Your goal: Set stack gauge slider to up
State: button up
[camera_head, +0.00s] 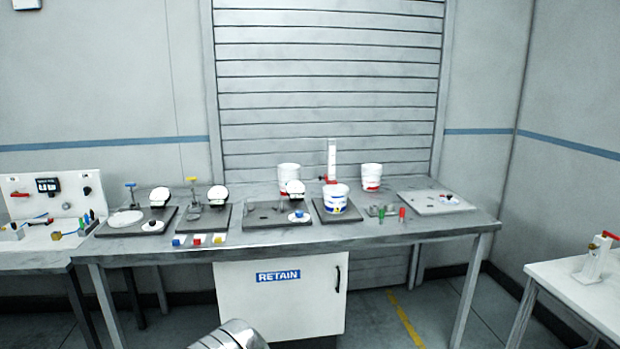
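An upright white gauge (332,155) stands at the back of the steel table, right of its middle. A small red part (328,180) shows low on it, at about the height of a bucket rim; I cannot tell for sure whether this is the slider. A white bucket with blue and yellow markings (335,200) stands in front and hides the gauge's foot. My gripper is not in view. A rounded metal part at the bottom edge looks like a piece of my own arm, well short of the table.
The steel table (420,232) carries several dark plates with devices. White buckets (289,174) and (371,176) flank the gauge. Red, green and grey small parts (402,214) lie right of the front bucket. A white RETAIN cabinet (305,305) stands below. Side tables stand left and right.

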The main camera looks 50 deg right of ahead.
aim_at(326, 177)
jog(key=i, duration=0.55)
jog(key=z, duration=2.8)
jog(key=i, duration=0.15)
jog(key=u, duration=0.3)
